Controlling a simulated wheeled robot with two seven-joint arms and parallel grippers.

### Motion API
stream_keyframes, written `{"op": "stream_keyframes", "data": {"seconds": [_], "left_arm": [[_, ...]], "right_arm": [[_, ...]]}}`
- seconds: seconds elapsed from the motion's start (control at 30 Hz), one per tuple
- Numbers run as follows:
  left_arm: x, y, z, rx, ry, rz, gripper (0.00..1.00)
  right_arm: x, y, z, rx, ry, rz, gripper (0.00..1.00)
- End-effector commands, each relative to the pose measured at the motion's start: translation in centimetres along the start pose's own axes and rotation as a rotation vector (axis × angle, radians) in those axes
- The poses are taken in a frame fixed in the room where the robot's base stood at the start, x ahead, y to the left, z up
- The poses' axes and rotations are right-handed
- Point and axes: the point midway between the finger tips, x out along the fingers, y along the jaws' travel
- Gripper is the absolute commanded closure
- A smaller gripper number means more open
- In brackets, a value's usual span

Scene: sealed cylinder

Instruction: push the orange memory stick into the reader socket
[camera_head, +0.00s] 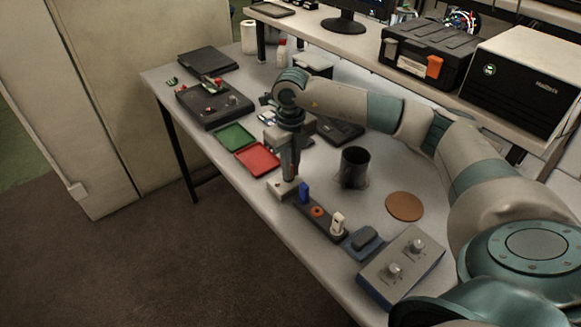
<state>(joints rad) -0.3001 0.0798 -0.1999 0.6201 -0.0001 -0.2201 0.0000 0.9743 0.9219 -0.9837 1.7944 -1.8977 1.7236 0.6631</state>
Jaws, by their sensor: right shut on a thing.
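My right gripper (288,172) points straight down over a small beige block (281,188) at the left end of a dark strip. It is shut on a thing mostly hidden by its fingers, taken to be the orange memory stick. The strip (325,225) holds an upright blue stick (304,191) and an upright white stick (338,222). Between them is a low orange ring (317,212) with no tall stick standing in it. The beige block may be the reader; its socket is hidden under the gripper. My left gripper is not in view.
A black cup (354,167) and a brown round mat (404,206) stand right of the gripper. A grey box with knobs (402,262) sits near the front. Green (235,137) and red (258,159) trays lie behind. The table's front edge is close to the strip.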

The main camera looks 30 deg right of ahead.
Motion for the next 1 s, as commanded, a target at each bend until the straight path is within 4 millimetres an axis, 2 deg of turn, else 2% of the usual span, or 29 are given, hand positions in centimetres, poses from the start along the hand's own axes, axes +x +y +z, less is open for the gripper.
{"op": "stream_keyframes", "data": {"seconds": [0.03,0.1,0.57,0.77,1.0], "left_arm": [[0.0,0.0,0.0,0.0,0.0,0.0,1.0],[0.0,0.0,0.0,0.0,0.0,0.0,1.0],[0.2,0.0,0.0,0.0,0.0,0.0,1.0],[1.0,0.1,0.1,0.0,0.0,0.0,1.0],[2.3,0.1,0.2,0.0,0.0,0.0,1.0]], "right_arm": [[0.0,0.0,0.0,0.0,0.0,0.0,0.81],[0.0,0.0,0.0,0.0,0.0,0.0,0.67],[-0.5,0.0,0.1,0.0,-0.001,0.0,0.67],[-2.4,0.0,0.1,-0.001,-0.003,0.0,0.67],[-6.7,0.0,0.1,0.0,-0.005,0.0,0.67]]}}
